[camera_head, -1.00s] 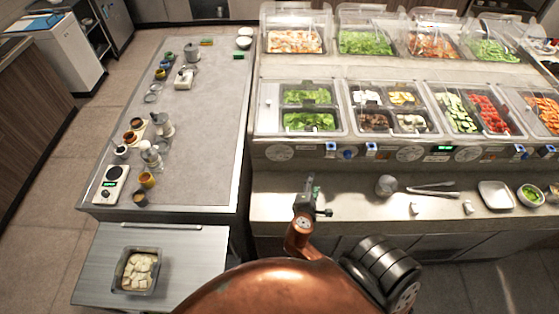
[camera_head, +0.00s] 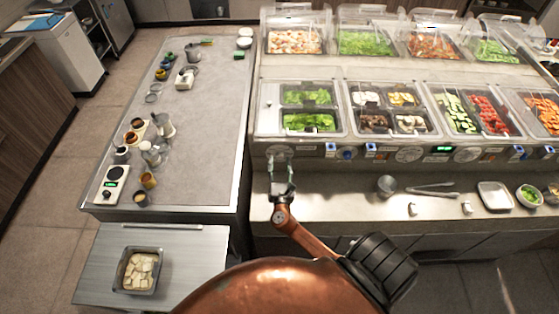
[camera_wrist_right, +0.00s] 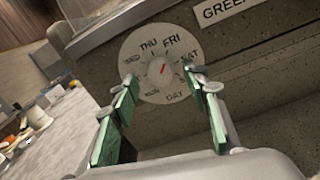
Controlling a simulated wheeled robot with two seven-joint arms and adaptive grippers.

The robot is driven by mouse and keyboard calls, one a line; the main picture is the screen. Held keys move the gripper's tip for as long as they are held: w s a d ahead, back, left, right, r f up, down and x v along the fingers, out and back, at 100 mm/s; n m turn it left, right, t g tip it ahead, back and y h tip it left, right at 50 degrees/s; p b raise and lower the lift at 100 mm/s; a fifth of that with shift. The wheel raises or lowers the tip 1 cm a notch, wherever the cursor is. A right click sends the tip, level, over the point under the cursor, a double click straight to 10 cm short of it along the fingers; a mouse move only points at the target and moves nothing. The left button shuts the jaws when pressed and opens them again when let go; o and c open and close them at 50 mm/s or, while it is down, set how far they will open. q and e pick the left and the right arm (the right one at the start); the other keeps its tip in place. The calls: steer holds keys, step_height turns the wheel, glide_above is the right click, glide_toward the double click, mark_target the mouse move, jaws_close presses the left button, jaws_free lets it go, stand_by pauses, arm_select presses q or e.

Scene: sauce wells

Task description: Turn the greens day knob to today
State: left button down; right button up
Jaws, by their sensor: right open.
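The greens day knob (camera_wrist_right: 157,92) is a round white dial on the front panel of the greens well. In the right wrist view, WED, THU, FRI, SAT and DAY are readable around it. Its red pointer (camera_wrist_right: 164,69) points up and slightly right, toward FRI. A partly cut-off label reading "GREE" (camera_wrist_right: 222,9) is to its upper right. My right gripper (camera_head: 280,162) is open, its green-padded fingers spread in front of the dial. In the wrist view the fingers (camera_wrist_right: 166,85) straddle the dial's lower half; contact cannot be told. My left gripper is not in view.
Two greens pans (camera_head: 309,122) sit above the knob. Other dials (camera_head: 409,154) and small blue signs (camera_head: 371,150) line the same panel. A metal cup (camera_head: 386,186) and tongs (camera_head: 432,190) lie on the ledge to the right. The grey worktop (camera_head: 212,125) is at left.

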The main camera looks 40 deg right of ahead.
steer(key=shift+x, duration=0.8)
steer(key=shift+c, duration=0.4)
steer(key=c, duration=1.1)
steer(key=shift+o, duration=0.2)
steer(key=shift+f+m+b, duration=0.1)
steer(key=shift+m+b, duration=0.3)
steer(key=shift+b, duration=0.2)
steer(key=m+b, duration=0.5)
steer(key=b, duration=0.2)
steer(key=shift+f, duration=0.2)
steer(key=shift+r+m+h+b, duration=0.2)
steer(key=shift+m+h+b, duration=0.1)
steer(key=shift+m+b, duration=1.35)
